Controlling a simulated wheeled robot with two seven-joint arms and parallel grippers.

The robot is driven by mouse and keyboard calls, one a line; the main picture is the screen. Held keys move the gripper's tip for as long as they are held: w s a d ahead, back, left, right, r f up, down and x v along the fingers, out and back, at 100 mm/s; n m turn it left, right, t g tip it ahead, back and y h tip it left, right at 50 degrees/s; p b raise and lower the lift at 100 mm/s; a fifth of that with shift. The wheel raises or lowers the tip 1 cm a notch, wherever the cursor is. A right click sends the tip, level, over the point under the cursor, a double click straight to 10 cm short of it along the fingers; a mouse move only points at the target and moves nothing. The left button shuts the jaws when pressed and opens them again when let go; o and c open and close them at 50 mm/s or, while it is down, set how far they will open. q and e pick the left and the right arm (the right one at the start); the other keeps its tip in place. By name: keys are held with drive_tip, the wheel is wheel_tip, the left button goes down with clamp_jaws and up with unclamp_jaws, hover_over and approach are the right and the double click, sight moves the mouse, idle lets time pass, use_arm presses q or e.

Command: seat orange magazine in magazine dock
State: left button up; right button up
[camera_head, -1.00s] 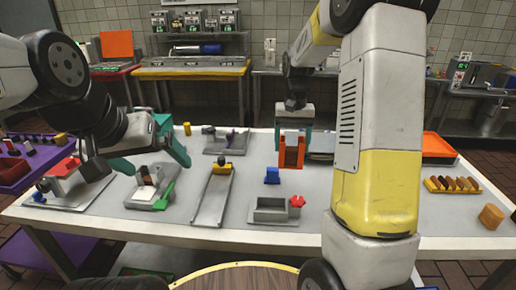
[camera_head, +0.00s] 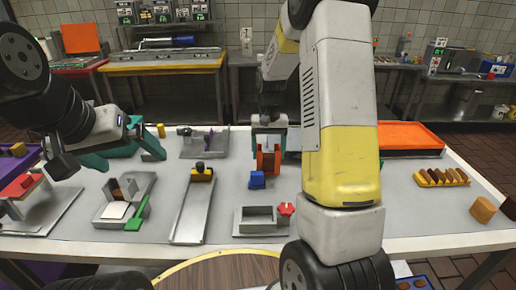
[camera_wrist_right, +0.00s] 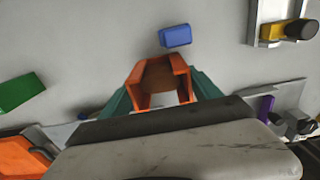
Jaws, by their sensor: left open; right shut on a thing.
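The orange magazine (camera_head: 277,160) is an open-sided upright holder, also in the right wrist view (camera_wrist_right: 183,68). My right gripper (camera_head: 268,163) is shut on it, with teal fingers on both sides, and holds it behind the blue block (camera_head: 257,180). Whether its lower end touches the table is unclear. A grey box-shaped fixture (camera_head: 258,229) with a red knob (camera_head: 286,209) stands nearer the front edge; it may be the magazine dock, but I cannot tell. My left gripper (camera_head: 125,155) is open and empty above the left side of the table.
A grey slide with a yellow block (camera_head: 201,175) lies left of the box fixture. A fixture with a green lever (camera_head: 138,214) is farther left. My right arm hides part of the table.

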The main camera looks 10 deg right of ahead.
drive_tip(key=shift+f, duration=1.1)
drive_tip(key=o, duration=1.5)
drive_tip(key=shift+f, duration=0.1)
